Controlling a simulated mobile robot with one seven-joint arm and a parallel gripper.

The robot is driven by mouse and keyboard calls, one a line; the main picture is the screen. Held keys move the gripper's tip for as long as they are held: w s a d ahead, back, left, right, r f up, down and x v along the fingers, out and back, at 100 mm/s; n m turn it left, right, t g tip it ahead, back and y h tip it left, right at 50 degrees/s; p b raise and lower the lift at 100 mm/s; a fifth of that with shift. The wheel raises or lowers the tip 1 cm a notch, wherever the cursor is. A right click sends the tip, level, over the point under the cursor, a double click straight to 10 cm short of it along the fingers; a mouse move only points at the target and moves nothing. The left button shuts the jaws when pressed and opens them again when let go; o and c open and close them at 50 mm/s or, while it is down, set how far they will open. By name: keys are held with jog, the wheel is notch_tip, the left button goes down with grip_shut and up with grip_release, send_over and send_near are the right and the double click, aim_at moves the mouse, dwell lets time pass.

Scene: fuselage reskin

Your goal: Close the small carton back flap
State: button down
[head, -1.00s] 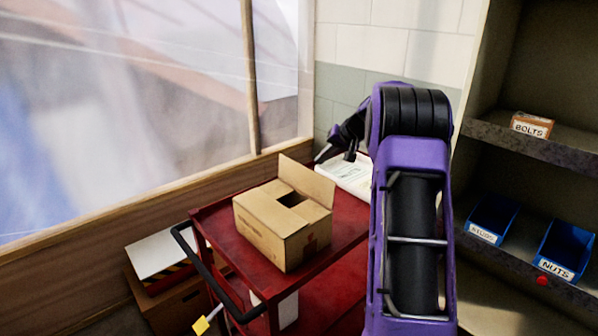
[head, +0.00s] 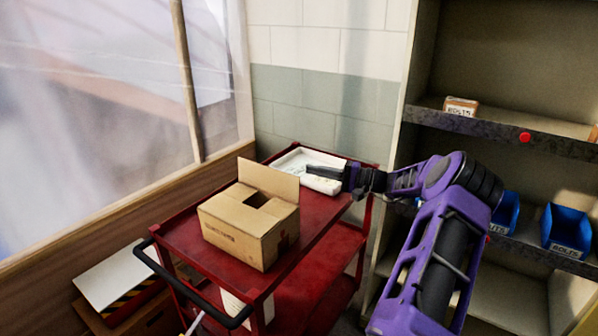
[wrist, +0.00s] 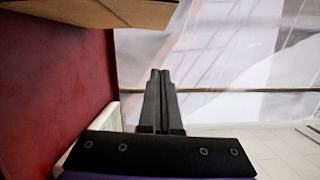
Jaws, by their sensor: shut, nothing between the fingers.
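The small carton (head: 240,232) is a brown cardboard box on the red cart (head: 312,232). Its back flap (head: 269,179) stands up at the far edge, and a dark opening shows in the top in front of it. My gripper (head: 308,172) is shut and empty, above the white tray behind and to the right of the carton, apart from the flap. In the wrist view the shut fingers (wrist: 160,75) point toward the window, and a brown cardboard part (wrist: 120,12) shows at the top edge. Which part of the carton this is, I cannot tell.
A white tray (head: 292,160) with papers lies at the cart's back corner. A shelf unit (head: 505,125) with blue bins (head: 566,231) and a bolts box (head: 461,106) stands at right. The window (head: 90,100) is behind on the left. The cart top right of the carton is clear.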

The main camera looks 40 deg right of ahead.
aim_at(267, 179)
jog(key=w+a, duration=0.5)
jog(key=a, duration=0.3)
jog(key=shift+w+a+r+p, duration=0.25)
jog(key=shift+w+a+p, duration=0.05)
jog(key=shift+p, duration=0.15)
